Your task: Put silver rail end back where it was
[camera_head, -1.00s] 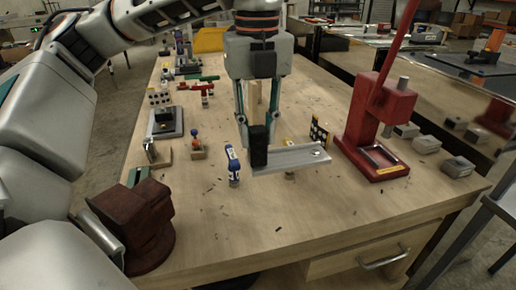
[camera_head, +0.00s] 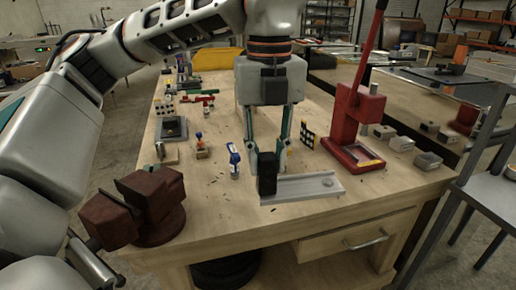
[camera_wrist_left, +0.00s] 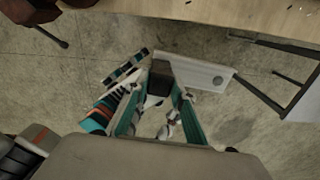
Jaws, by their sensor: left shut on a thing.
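My left gripper (camera_head: 268,165) is shut on the silver rail end (camera_head: 312,188), a flat pale metal channel with a small round hole or fitting near its far right end. The rail end lies roughly level and extends to the right of the dark fingertip. In the left wrist view the rail end (camera_wrist_left: 198,75) juts right from the gripper (camera_wrist_left: 162,84), with bare concrete floor beneath it and the table edge beyond. My right gripper is out of view.
The wooden workbench (camera_head: 235,220) carries a red-brown vise (camera_head: 140,205) at the left and a red press (camera_head: 352,130) at the right. A small blue-and-white bottle (camera_head: 234,163) stands left of the gripper. Grey metal blocks (camera_head: 428,160) sit at the right edge.

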